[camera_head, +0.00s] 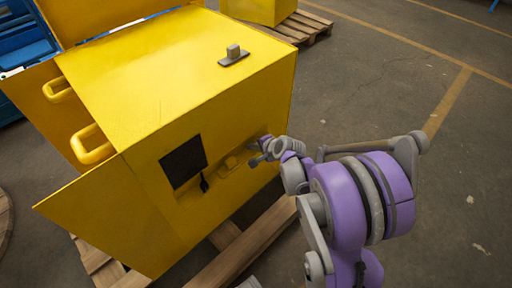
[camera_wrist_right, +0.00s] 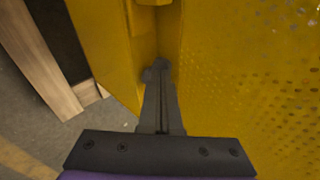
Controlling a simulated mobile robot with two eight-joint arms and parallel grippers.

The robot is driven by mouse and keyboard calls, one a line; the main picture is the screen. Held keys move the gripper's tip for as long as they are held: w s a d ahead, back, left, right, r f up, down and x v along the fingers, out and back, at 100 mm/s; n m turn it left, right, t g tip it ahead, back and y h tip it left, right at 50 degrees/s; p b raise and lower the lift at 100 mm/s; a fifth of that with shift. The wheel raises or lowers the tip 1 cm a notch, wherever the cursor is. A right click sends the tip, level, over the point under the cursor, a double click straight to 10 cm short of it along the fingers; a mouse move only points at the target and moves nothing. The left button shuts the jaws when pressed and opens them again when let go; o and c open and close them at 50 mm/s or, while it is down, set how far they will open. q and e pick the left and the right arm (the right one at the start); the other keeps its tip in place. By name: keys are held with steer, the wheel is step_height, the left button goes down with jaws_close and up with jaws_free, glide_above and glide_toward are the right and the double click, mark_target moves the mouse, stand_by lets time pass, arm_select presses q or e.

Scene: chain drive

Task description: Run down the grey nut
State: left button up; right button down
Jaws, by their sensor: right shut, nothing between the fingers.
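My right gripper (camera_head: 258,150) is at the front face of the yellow cabinet (camera_head: 180,75), to the right of a dark square panel (camera_head: 183,161). In the right wrist view the gripper's fingers (camera_wrist_right: 157,85) are together, with nothing held between them. Their tips are close to a yellow recess or edge; I cannot tell whether they touch it. A small dark grey lump (camera_wrist_right: 158,68) shows at the tips; I cannot tell whether it is the grey nut or part of the fingers. The nut is not clearly seen in either view. My left gripper is not in view.
The cabinet stands on a wooden pallet (camera_head: 240,247), with an opened yellow panel (camera_head: 105,218) at the left. A grey fitting (camera_head: 234,54) sits on top. Perforated yellow metal (camera_wrist_right: 265,70) fills the right wrist view's right side. The floor (camera_head: 410,90) at right is mostly clear.

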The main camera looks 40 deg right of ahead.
steer(key=shift+w+a+m+h+b, duration=0.45)
steer(key=shift+w+a, duration=0.35)
steer(key=shift+w, duration=0.5)
steer(key=shift+s+a, duration=0.1)
stand_by(0.4)
